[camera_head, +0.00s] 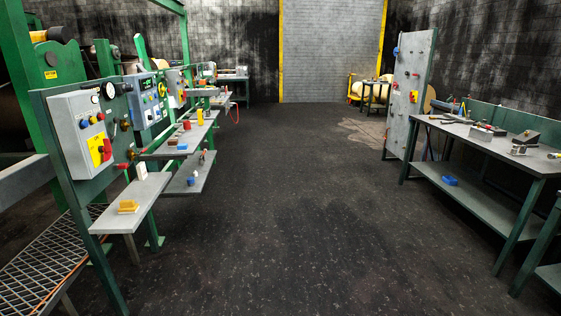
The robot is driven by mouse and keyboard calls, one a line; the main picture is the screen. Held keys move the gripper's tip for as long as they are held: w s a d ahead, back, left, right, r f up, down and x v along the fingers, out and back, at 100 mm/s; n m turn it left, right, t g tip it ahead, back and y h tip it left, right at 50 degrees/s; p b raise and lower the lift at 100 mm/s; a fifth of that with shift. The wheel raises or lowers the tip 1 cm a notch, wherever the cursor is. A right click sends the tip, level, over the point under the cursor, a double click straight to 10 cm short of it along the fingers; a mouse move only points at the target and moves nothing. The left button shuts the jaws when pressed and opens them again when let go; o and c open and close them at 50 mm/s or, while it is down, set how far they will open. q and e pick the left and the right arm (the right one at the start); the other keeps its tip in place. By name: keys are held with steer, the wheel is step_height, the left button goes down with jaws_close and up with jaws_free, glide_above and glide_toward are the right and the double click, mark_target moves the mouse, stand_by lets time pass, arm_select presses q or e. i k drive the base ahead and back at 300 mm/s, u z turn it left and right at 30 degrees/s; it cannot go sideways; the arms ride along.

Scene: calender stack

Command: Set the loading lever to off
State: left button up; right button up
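A green panel stand at the left holds a grey control box (76,140) with a red-and-yellow rotary switch (101,150) and several coloured knobs. A small red-tipped lever (122,166) sticks out low on the panel beside the box. A blue-faced control box (147,100) and another grey box (176,88) are farther along. I cannot tell which of these handles is the loading lever, and no label is readable. Neither of my grippers shows in this view.
Grey shelves (136,198) with small coloured blocks jut from the left panels. A workbench (500,148) with tools stands at the right, beside a grey upright board (409,90). The dark floor (290,210) between is clear. A yellow cart (356,88) stands at the back.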

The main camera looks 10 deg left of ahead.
mark_target(117, 120)
steer(key=z, duration=0.1)
steer(key=i, duration=2.35)
steer(key=u, duration=0.9)
steer(key=i, duration=1.85)
steer(key=u, duration=0.75)
